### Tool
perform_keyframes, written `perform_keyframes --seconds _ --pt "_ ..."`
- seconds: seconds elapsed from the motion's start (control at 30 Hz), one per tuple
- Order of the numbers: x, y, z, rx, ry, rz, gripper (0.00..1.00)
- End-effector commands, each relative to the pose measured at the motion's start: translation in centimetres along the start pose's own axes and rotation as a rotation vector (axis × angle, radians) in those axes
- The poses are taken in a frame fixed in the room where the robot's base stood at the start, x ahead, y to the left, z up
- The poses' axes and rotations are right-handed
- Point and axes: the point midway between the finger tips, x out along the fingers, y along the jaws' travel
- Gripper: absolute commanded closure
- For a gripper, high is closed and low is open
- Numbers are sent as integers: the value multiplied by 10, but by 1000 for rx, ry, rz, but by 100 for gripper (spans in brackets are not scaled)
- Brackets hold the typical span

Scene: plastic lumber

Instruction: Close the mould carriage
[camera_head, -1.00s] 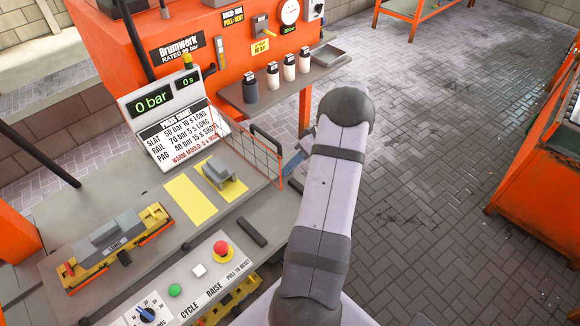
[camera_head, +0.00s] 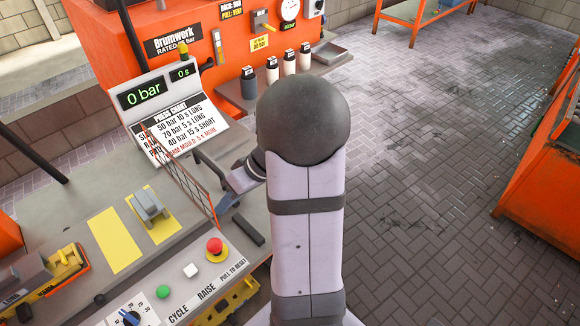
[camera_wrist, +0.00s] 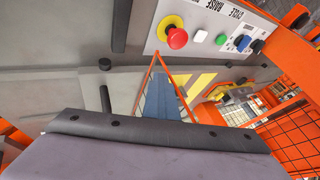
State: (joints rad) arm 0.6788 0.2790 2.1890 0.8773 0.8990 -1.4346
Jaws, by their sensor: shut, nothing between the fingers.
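The mould carriage is a grey sliding plate with yellow stripes (camera_head: 113,240), a small grey block (camera_head: 150,205) on it and an orange mesh guard (camera_head: 180,170) at its right end. A yellow mould with a grey top (camera_head: 42,280) sits at its left, cut off by the picture edge. My gripper (camera_head: 227,203) is shut and empty, just right of the guard, partly hidden by my arm.
The control panel with a red button (camera_head: 214,245) and a green button (camera_head: 163,292) lies in front of the carriage. A display (camera_head: 150,95) reads 0 bar behind it. Several canisters (camera_head: 289,62) stand on a shelf; open brick floor lies right.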

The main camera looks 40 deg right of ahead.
Motion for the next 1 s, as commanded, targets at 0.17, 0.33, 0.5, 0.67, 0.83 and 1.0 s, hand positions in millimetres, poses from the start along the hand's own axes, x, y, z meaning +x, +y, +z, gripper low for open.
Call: perform_keyframes --seconds 0.17,0.33,0.5,0.67,0.83,1.0 --pt "28 -46 2 -9 -1 -5 100" --pt "50 -88 2 -11 -2 -5 100" --pt "72 -130 2 -9 -2 -6 100" --pt "92 -170 2 -9 -3 -6 100" --pt "113 -212 1 -9 -4 -6 100" --pt "134 -255 1 -9 -6 -5 100"
